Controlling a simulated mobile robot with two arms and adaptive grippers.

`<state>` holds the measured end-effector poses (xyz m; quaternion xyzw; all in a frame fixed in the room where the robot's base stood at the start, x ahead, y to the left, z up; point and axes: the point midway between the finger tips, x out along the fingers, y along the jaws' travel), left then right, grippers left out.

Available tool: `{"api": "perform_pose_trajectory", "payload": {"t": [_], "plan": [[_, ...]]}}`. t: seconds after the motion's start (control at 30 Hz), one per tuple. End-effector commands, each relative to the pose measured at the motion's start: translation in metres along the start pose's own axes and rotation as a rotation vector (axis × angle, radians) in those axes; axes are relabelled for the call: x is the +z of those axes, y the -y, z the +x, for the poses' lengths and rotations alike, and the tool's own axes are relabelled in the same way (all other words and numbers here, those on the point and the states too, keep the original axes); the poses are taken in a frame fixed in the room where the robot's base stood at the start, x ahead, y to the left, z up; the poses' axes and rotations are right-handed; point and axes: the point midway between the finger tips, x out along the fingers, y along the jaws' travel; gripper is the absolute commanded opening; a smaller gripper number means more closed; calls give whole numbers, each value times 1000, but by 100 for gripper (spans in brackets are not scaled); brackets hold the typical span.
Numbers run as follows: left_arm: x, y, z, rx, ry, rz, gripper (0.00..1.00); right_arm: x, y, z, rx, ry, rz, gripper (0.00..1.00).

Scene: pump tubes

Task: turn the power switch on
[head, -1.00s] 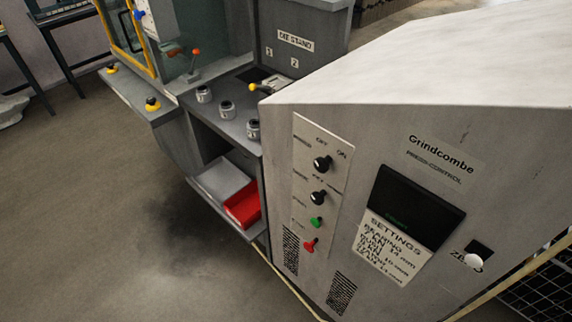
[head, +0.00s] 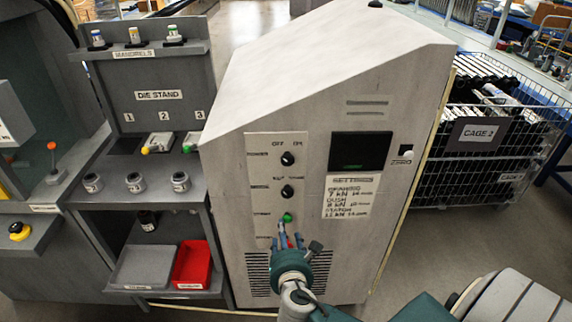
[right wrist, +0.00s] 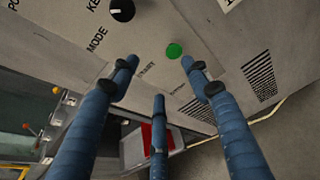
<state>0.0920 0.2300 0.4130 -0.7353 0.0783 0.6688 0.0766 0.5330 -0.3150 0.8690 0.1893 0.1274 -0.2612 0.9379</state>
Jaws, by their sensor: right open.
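The power switch (head: 288,159) is a black rotary knob on the panel of a grey cabinet, below the words OFF and ON. Its setting is too small to tell. It is outside the right wrist view. My right gripper (head: 290,240) is open and empty in front of the lower panel, below the switch. In the right wrist view its three blue fingers (right wrist: 160,74) are spread around the area below the green button, with nothing between them. I cannot tell whether they touch the panel. My left gripper is not in view.
Below the switch are the mode knob (head: 287,191), also in the right wrist view (right wrist: 122,9), and a green button (head: 287,217). A dark screen (head: 360,151) is right of them. A die stand (head: 160,95) is on the left, a wire cage (head: 480,175) on the right.

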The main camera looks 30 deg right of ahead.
Motion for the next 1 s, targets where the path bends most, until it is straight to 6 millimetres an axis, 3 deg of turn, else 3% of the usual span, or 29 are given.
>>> {"api": "perform_pose_trajectory", "payload": {"t": [0.03, 0.1, 0.2, 0.3, 0.47, 0.8, 1.0], "plan": [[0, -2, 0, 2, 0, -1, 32, 44, -16, -12, 20, 90, -78, 48], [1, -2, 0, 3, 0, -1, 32, 90, -29, -29, 21, 192, -169, 48], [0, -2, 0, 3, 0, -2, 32, 135, -39, -50, 9, 292, -250, 48], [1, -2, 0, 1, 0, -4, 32, 158, -43, -61, -3, 342, -289, 48], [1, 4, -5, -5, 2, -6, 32, 171, -44, -51, -10, 358, -306, 48], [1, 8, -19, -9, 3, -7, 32, 192, -47, 9, -9, 355, -303, 48], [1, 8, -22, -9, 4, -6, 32, 198, -48, 31, -8, 353, -302, 48]]}}
